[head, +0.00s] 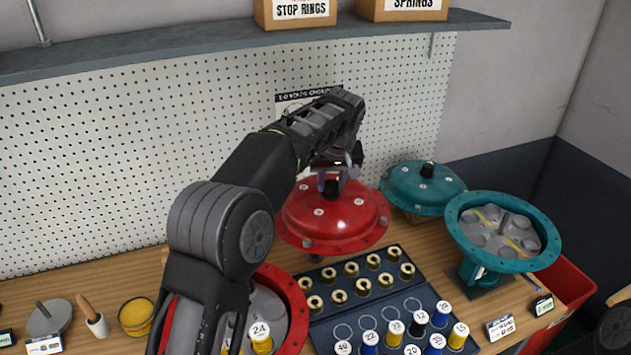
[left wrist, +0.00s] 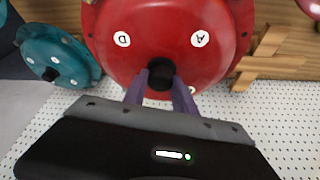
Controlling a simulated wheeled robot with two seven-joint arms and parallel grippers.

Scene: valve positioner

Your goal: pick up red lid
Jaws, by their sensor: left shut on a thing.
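The red lid (head: 335,217) is a round dome with white round labels and a black knob on top. My left gripper (head: 336,178) is shut on the knob of the red lid and holds the lid from above. In the left wrist view the two fingers (left wrist: 161,88) are on either side of the black knob, and the red lid (left wrist: 200,62) fills the top middle. The lid appears raised above the bench in the head view. The red base (head: 291,297) stands at the front, partly hidden by my left arm. My right gripper is not in view.
A teal lid (head: 423,184) lies at the back right, with an open teal base (head: 540,244) before it. A dark tray (head: 322,278) holds several brass rings; several numbered spools (head: 368,342) stand in front. A shelf (head: 180,48) with boxes overhangs the pegboard.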

